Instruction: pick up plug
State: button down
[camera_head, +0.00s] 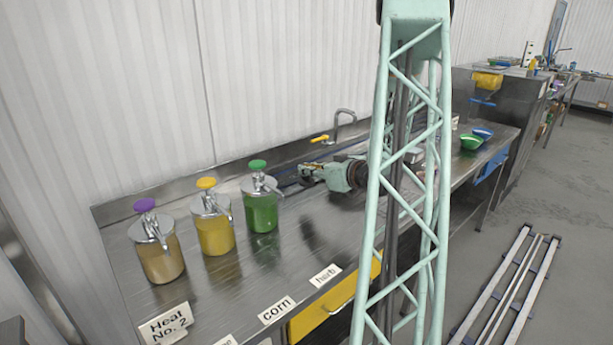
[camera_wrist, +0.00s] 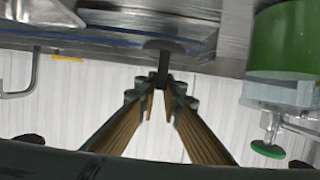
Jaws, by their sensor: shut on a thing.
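The plug (camera_wrist: 164,62) shows in the wrist view as a small dark piece with a stem and a wider end, between my fingertips. My gripper (camera_wrist: 162,78) is shut on its stem, with the two tan-sided fingers converging there. The wrist picture is upside down. The wide end of the plug lies against the steel background, and I cannot tell whether it touches the counter. In the head view my gripper (camera_head: 304,172) is low over the back of the counter, right of the green jar. The plug cannot be made out there.
The green pump jar (camera_head: 262,205) stands close left of my gripper and also shows in the wrist view (camera_wrist: 288,45). Yellow (camera_head: 214,230) and brown (camera_head: 158,255) pump jars stand further left. A faucet (camera_head: 345,120) is behind.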

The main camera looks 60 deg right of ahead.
jog(key=shift+r, duration=0.55)
dwell(0.4)
